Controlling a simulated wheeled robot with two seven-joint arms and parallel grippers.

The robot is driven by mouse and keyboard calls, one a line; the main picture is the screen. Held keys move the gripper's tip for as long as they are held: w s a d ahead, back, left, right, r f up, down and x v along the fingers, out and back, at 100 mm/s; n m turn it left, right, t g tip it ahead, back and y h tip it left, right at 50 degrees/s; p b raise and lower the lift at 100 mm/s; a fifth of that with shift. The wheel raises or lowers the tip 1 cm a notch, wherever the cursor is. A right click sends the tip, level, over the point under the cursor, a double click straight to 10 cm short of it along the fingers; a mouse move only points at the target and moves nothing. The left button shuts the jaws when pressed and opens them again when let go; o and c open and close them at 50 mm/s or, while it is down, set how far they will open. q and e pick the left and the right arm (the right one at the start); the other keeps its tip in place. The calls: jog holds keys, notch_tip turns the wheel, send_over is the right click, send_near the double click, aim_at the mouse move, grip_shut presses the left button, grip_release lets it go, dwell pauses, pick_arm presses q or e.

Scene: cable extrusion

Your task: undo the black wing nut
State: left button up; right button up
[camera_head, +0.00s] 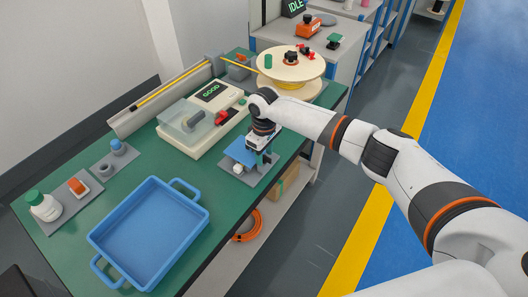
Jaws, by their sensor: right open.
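A cream cable spool (310,64) lies flat at the far right end of the green bench. A small black part (291,57) stands at the spool's centre and looks like the black wing nut, but it is too small to make out its wings. My right arm comes in from the right. My right gripper (250,158) is open and points down at the bench's right edge, next to a blue block (239,151) on a grey plate. It is well in front of the spool and apart from it. My left gripper is not in view.
A cream machine (201,125) with a clear cover and a display reading GOOD stands mid-bench. A blue tray (150,232) lies in front. A grey plate at the left holds a white bottle (43,206). Green and red parts sit on the spool.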

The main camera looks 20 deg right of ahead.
grip_shut()
jog(key=shift+r+n, duration=0.1)
jog(key=shift+n, duration=0.3)
jog(key=shift+n+p, duration=0.65)
jog(key=shift+n, duration=0.25)
jog(key=n+p, duration=0.1)
jog(key=n, duration=0.2)
jog(key=shift+n, duration=0.3)
jog(key=n, duration=1.1)
jog(key=shift+n, duration=0.5)
